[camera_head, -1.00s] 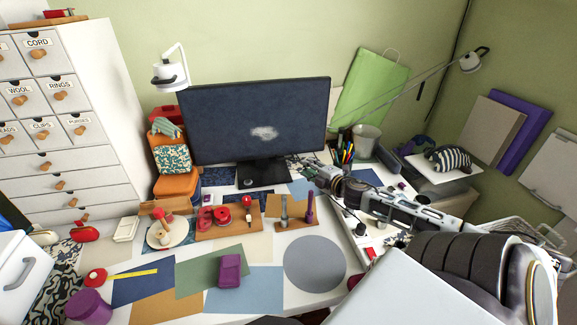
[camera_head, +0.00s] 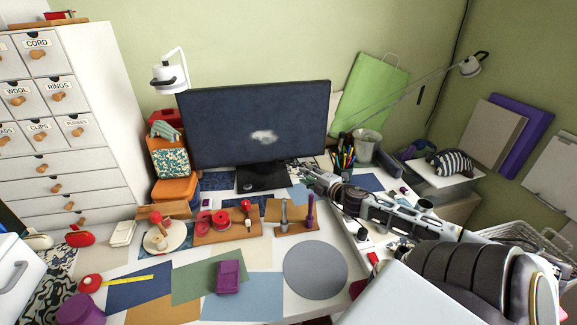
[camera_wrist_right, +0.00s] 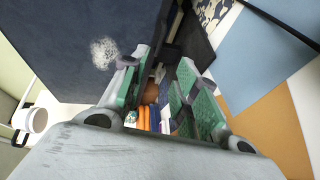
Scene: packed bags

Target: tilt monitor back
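The monitor (camera_head: 225,125) stands upright at the back of the desk, its dark screen showing a pale smudge-like patch. It stands on a dark base (camera_head: 262,177). My right gripper (camera_head: 308,172) is close to the monitor's lower right corner. In the right wrist view, the screen (camera_wrist_right: 60,45) fills the upper left. My right gripper (camera_wrist_right: 160,85) there has its green-padded fingers apart, with one finger overlapping the screen's edge in the picture. I see nothing held, and cannot tell whether a finger touches the monitor. My left gripper is out of view.
A pen cup (camera_head: 345,158) and a grey bin (camera_head: 366,143) stand right of the monitor. A white lamp (camera_head: 170,75) and an orange box (camera_head: 175,190) are at its left. Tool holders (camera_head: 290,226) line the desk in front. A grey round mat (camera_head: 315,270) lies clear.

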